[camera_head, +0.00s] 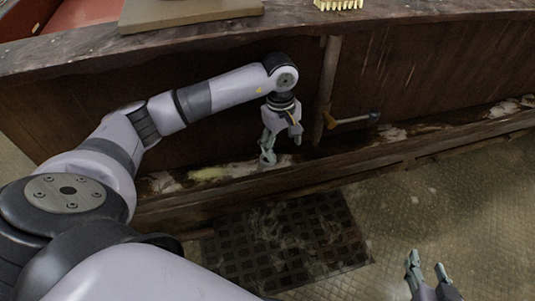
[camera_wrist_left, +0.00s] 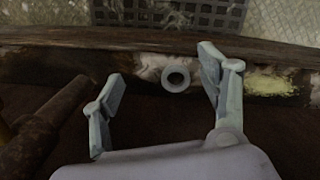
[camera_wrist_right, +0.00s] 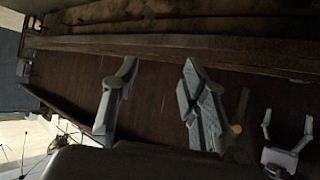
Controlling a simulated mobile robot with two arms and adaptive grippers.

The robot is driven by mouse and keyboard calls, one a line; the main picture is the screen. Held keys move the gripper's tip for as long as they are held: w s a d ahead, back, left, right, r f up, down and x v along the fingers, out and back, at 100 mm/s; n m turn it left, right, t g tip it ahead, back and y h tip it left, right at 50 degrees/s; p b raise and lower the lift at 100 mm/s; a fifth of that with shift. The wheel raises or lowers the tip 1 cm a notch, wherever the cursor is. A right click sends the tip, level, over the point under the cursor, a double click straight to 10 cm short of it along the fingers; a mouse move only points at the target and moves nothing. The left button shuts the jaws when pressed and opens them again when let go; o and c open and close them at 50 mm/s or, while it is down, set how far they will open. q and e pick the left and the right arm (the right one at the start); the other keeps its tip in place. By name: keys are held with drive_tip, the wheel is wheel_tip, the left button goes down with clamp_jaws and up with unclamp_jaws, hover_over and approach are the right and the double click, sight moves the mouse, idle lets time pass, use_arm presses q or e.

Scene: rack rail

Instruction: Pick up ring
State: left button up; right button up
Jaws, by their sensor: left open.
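A small pale grey ring (camera_wrist_left: 177,90) lies on the dirty ledge at the foot of the dark wooden panel. In the left wrist view it sits between my left gripper's fingers, ahead of the palm and closer to the right finger. In the head view the ring (camera_head: 267,159) is just below the fingers. My left gripper (camera_wrist_left: 160,68) is open and empty, pointing down at the ledge; it also shows in the head view (camera_head: 281,143). Whether a finger touches the ring I cannot tell. My right gripper (camera_wrist_right: 160,67) is open and empty; it also shows at the head view's lower right (camera_head: 426,262).
A vertical rusty pipe (camera_head: 328,85) with a lever handle (camera_head: 356,120) stands just right of my left gripper. A wooden lip (camera_head: 300,180) edges the ledge. A dark floor grate (camera_head: 285,242) lies in front. A yellow comb-like block (camera_head: 338,4) sits on the upper ledge.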

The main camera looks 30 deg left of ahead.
use_arm(q)
drive_tip(key=a+f, duration=0.1)
drive_tip(key=f, duration=0.1)
drive_tip(key=a+f+y+b, duration=0.1)
drive_tip(key=a, duration=0.1)
drive_tip(key=a+f+m+y+b, duration=0.1)
drive_tip(key=f, duration=0.1)
drive_tip(key=shift+w+a+f, duration=0.3)
drive_tip(key=shift+w, duration=0.1)
drive_tip(key=f, duration=0.1)
drive_tip(key=f+b, duration=0.1)
drive_tip(key=f, duration=0.1)
drive_tip(key=w+a+f+b, duration=0.1)
drive_tip(key=shift+a+f, duration=0.1)
drive_tip(key=shift+f, duration=0.4)
use_arm(e)
wheel_tip(320, 180, up, 19)
drive_tip(key=w+a+t+y, duration=0.1)
drive_tip(key=a+t+y, duration=0.1)
drive_tip(key=t, duration=0.8)
drive_tip(key=shift+w+a+n+t+y, duration=0.3)
drive_tip(key=shift+w+a+t+y, duration=0.1)
drive_tip(key=shift+y, duration=0.5)
use_arm(q)
drive_tip(key=shift+c, duration=0.2)
drive_tip(key=c, duration=1.2)
use_arm(e)
drive_tip(key=shift+f, duration=0.1)
